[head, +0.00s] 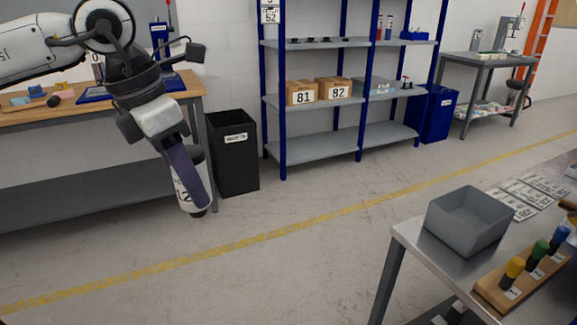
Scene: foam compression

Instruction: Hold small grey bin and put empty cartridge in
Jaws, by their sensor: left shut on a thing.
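My left gripper (190,178) hangs from the arm at upper left and points down, shut on a white cartridge (186,199). The cartridge has a dark end and part of a dark printed mark. One finger covers much of it, and it hangs in the air over the floor, left of the black bin. The small grey bin (452,228) stands upright on the metal table at lower right, well apart from the left gripper. Its visible inside looks empty. My right gripper is not in view.
A wooden block with yellow, green and blue-topped pieces (513,268) and printed cards (530,192) lie near the grey bin on the metal table (412,238). A black bin (233,165) stands beside the wooden bench (188,88). Blue shelves (320,145) stand behind. The middle floor is clear.

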